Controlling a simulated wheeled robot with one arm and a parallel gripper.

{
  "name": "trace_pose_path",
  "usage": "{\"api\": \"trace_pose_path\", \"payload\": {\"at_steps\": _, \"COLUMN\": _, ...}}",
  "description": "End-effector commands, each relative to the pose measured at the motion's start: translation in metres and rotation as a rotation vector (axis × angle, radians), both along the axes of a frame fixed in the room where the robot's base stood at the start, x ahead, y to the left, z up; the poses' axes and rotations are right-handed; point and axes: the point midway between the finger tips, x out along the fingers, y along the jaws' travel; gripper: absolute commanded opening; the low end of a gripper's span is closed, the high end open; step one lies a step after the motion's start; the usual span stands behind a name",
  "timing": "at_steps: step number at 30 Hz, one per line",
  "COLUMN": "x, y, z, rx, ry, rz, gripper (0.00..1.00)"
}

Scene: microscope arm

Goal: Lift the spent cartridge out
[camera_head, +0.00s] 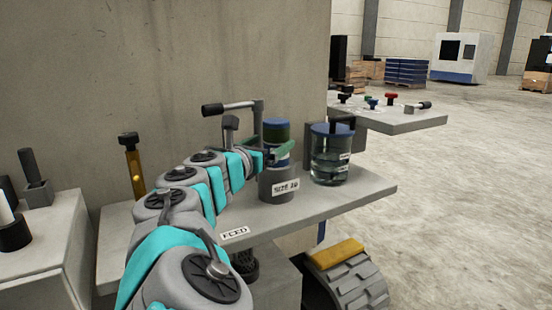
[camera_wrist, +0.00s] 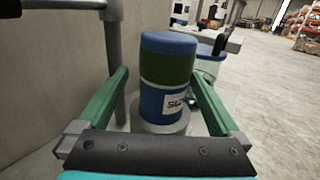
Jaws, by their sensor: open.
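The cartridge (camera_head: 276,130) is a cylinder with a blue top and a dark green band. It stands upright in a grey holder (camera_head: 279,188) labelled SIZE 30 on the shelf. In the wrist view the cartridge (camera_wrist: 166,75) also shows a blue lower part with a white label, and its base is inside the grey holder's ring (camera_wrist: 150,128). My gripper (camera_head: 275,150) is open, with its green fingers level with the cartridge. In the wrist view my gripper (camera_wrist: 158,73) has one finger on each side of the cartridge, with gaps visible.
A glass jar (camera_head: 330,160) with a blue lid and clear liquid stands just right of the holder. A grey post with a black-tipped lever (camera_head: 232,106) rises behind the cartridge. The shelf (camera_head: 375,190) has a label at its front. A wall is behind; floor is open at right.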

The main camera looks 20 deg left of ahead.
Motion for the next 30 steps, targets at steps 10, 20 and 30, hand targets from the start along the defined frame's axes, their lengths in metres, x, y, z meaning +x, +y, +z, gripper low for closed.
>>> {"api": "trace_pose_path", "payload": {"at_steps": 10, "x": 0.036, "y": -0.012, "z": -0.008, "rx": 0.001, "ry": 0.003, "rz": -0.006, "gripper": 1.00}}
{"api": "trace_pose_path", "payload": {"at_steps": 20, "x": 0.055, "y": -0.013, "z": -0.006, "rx": 0.004, "ry": 0.001, "rz": -0.001, "gripper": 1.00}}
{"api": "trace_pose_path", "payload": {"at_steps": 30, "x": 0.055, "y": -0.012, "z": -0.006, "rx": 0.004, "ry": 0.001, "rz": -0.001, "gripper": 0.69}}
